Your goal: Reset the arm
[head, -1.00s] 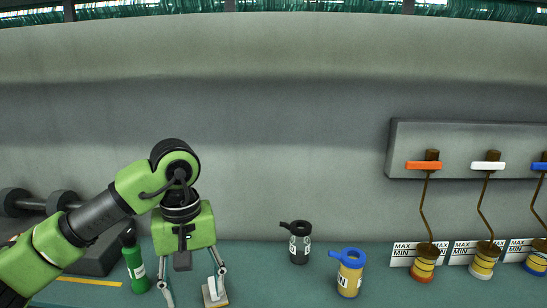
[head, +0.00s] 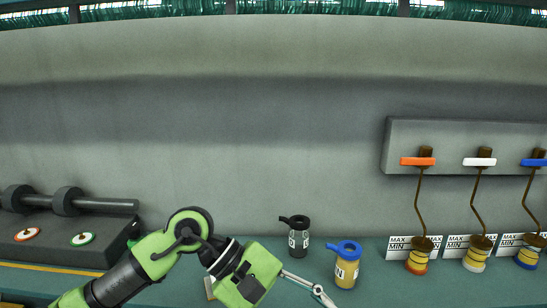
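My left arm comes in from the lower left, and my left gripper (head: 318,292) is low in the middle of the head view, tilted toward the lower right. One linked finger shows clearly; the rest is hidden or cut off by the bottom edge, so I cannot tell how wide it is. I see nothing held in the visible part. A yellow bottle with a blue cap (head: 346,266) stands just right of the finger. A black bottle (head: 298,236) stands behind it. My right gripper is not in view.
At right, orange (head: 417,161), white (head: 479,162) and blue (head: 533,163) handles sit on a wall panel, with thin rods running down to yellow spools beside MAX/MIN labels. At left is a dark block with a roller (head: 100,205) and red and green discs. A pale object (head: 209,288) is mostly hidden behind my gripper.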

